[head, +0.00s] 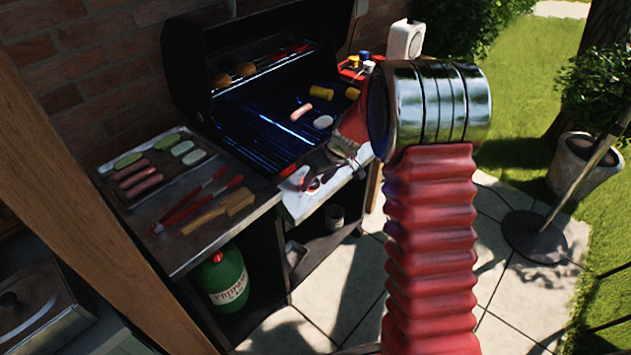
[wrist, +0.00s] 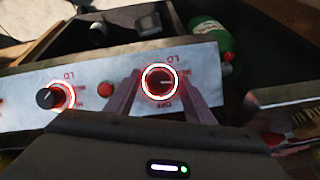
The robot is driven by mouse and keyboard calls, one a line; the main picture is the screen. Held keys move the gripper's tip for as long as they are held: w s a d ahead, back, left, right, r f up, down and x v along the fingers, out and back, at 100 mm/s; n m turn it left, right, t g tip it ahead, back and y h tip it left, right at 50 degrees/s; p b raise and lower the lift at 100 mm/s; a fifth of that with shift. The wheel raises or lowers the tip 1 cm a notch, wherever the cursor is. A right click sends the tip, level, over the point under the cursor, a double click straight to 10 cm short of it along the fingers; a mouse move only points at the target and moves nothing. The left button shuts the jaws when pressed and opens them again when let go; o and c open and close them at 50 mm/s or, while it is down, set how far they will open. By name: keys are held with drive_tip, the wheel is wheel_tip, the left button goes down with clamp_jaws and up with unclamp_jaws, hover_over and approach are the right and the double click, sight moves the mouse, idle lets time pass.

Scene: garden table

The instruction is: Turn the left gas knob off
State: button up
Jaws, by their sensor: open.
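The grill's pale front panel (wrist: 105,75) shows in the wrist view with two dark knobs, each ringed in red and white. The left gas knob (wrist: 160,83), the one nearer the propane tank, appears right of the other knob (wrist: 51,97) because this view is turned over. Its pointer mark looks roughly sideways, with the OFF lettering below it in the picture. My gripper (wrist: 160,88) is open, with one finger on each side of this knob; I cannot tell whether they touch it. In the head view my gripper (head: 343,150) is at the panel, and my arm hides part of it.
The open grill (head: 265,130) holds food. A side shelf (head: 195,258) carries a tray (head: 118,193), red tongs (head: 186,209) and a brush (head: 225,207). A green propane tank (head: 222,280) stands below. Open paving (head: 345,290) lies in front.

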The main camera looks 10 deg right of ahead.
drive_tip(key=shift+c, duration=0.5)
drive_tip(key=c, duration=0.9)
drive_tip(key=shift+a, duration=0.1)
drive_tip(key=shift+c, duration=0.3)
